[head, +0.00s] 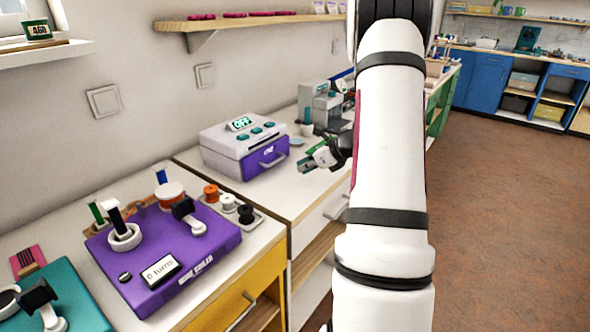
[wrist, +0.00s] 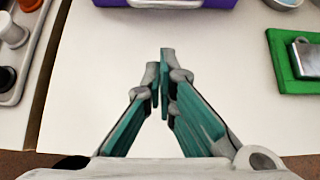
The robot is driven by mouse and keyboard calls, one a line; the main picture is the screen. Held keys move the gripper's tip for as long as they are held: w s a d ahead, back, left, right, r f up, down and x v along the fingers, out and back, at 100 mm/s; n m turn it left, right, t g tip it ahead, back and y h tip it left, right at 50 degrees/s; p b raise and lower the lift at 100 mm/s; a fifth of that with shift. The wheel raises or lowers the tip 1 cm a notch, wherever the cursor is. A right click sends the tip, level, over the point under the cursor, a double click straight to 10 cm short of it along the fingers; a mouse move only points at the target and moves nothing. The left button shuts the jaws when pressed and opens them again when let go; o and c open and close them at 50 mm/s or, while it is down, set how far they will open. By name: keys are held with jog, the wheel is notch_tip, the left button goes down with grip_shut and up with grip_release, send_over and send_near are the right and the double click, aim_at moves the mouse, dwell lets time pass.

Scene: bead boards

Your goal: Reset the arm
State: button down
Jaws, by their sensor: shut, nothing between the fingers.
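My gripper (wrist: 160,75) is shut and empty in the wrist view, its teal fingers meeting above a bare white worktop (wrist: 240,90). In the head view my gripper (head: 305,165) shows beyond my white arm, over the white counter in front of the purple and grey machine. My arm is stretched forward and hides part of the counter behind it.
A purple and grey machine (head: 245,145) with a display stands on the counter. Left of it is a purple winding device (head: 215,240) reading "0 turns", with spools (head: 228,202) beside it. A green board (wrist: 282,62) lies right in the wrist view. Open floor (head: 500,200) is at right.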

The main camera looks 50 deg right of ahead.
jog(key=shift+v, duration=2.65)
jog(key=shift+p, duration=0.3)
